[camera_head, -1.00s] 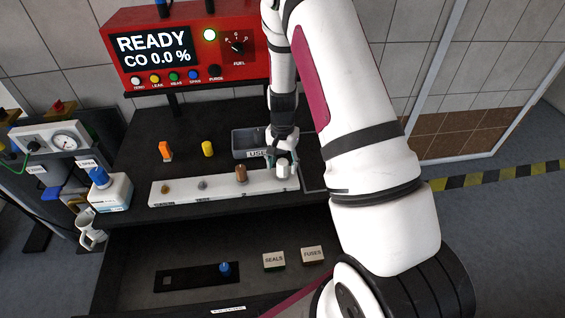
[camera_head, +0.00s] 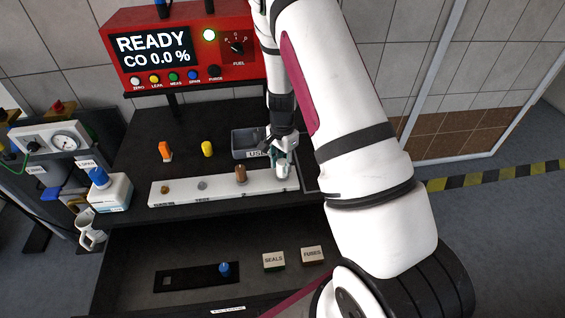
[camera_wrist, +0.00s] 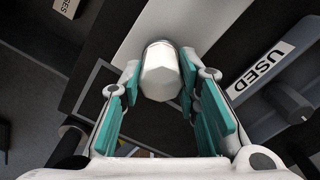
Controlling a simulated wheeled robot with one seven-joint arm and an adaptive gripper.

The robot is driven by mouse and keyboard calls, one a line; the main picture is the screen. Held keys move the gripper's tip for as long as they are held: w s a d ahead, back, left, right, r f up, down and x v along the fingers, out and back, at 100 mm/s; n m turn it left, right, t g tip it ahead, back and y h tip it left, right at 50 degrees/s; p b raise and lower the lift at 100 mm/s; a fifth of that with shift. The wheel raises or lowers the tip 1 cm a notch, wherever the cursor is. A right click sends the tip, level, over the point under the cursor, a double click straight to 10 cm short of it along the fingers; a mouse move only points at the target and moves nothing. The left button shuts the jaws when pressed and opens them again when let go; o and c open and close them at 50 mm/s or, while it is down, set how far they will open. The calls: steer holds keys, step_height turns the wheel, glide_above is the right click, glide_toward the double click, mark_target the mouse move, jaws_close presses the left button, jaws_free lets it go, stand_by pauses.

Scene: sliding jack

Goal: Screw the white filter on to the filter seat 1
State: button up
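The white filter (camera_wrist: 161,72) is a pale faceted cap in the wrist view. It stands at the right end of the white strip (camera_head: 222,187), and in the head view my fingers partly hide it. My gripper (camera_wrist: 160,80) is open, with one teal-padded finger on each side of the filter. Narrow gaps show between the pads and the filter. In the head view my gripper (camera_head: 283,165) is over the strip's right end. I cannot make out which place is filter seat 1.
A brown cylinder (camera_head: 241,174) stands on the strip, left of my gripper. The grey USED bin (camera_head: 246,142) is behind it; the wrist view shows a dark cylinder (camera_wrist: 289,100) in it. Orange (camera_head: 165,151) and yellow (camera_head: 207,149) pieces stand behind the strip. A lower shelf holds SEALS (camera_head: 274,261) and FUSES (camera_head: 312,255) boxes.

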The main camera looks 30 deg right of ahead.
steer(key=o, duration=0.5)
steer(key=shift+a, duration=0.1)
step_height(320, 180, up, 12)
step_height(320, 180, up, 10)
steer(key=n+t, duration=0.1)
steer(key=n, duration=0.2)
glide_above(282, 162)
steer(key=s+a, duration=0.3)
steer(key=a, duration=0.2)
steer(key=s+a+r+n+t, duration=0.1)
steer(key=s+a+r+n, duration=0.1)
steer(key=s+r+n, duration=0.2)
steer(key=s+a+r+n+t, duration=0.2)
steer(key=s+r, duration=0.4)
steer(key=s, duration=0.3)
steer(key=s+a+r+n+t, duration=0.1)
steer(key=s+a+r+n, duration=0.3)
steer(key=s+r+n, duration=0.2)
steer(key=shift+s+a+t, duration=0.15)
steer(key=shift+s+t, duration=0.15)
steer(key=shift+s, duration=0.55)
